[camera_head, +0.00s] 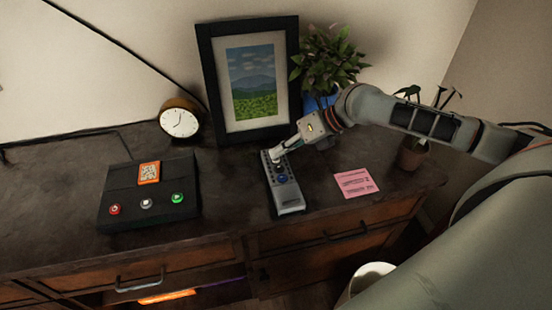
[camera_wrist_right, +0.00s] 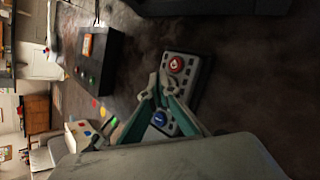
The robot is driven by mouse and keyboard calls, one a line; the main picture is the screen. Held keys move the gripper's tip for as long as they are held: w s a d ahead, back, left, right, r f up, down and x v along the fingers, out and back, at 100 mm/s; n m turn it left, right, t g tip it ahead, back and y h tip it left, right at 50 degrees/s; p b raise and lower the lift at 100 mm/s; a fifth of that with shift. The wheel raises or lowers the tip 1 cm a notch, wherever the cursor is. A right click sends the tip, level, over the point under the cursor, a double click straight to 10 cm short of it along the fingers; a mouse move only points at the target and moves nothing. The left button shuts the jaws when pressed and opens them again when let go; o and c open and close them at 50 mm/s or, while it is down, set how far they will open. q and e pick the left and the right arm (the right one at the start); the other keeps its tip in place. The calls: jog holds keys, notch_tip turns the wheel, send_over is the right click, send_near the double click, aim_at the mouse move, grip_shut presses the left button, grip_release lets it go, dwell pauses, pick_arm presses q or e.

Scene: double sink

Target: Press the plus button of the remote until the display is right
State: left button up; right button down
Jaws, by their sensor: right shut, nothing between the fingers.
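The grey remote (camera_head: 289,196) lies on the dark dresser top, with a blue button visible on it in the head view. The right wrist view shows the remote (camera_wrist_right: 188,98) with a red button at its far end and a blue button nearer me. My right gripper (camera_head: 278,155) is shut and empty, pointing down at the remote's upper part; its fingertips (camera_wrist_right: 158,83) overlap the remote between the two buttons. I cannot tell whether they touch it. A black box (camera_head: 122,208) stands to the left, with an orange panel and red, white and green buttons. The panel's marks are too small to read. My left gripper is out of view.
A pink note (camera_head: 355,183) lies right of the remote. A framed picture (camera_head: 208,80), a clock (camera_head: 180,123) and a plant in a blue pot (camera_head: 330,55) stand behind. A small brown pot (camera_head: 410,158) stands at the right. The dresser top between box and remote is clear.

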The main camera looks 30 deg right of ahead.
jog(key=shift+f, duration=0.5)
jog(key=shift+r, duration=0.2)
dwell(0.5)
jog(key=shift+r+p, duration=0.3)
jog(key=shift+r, duration=0.5)
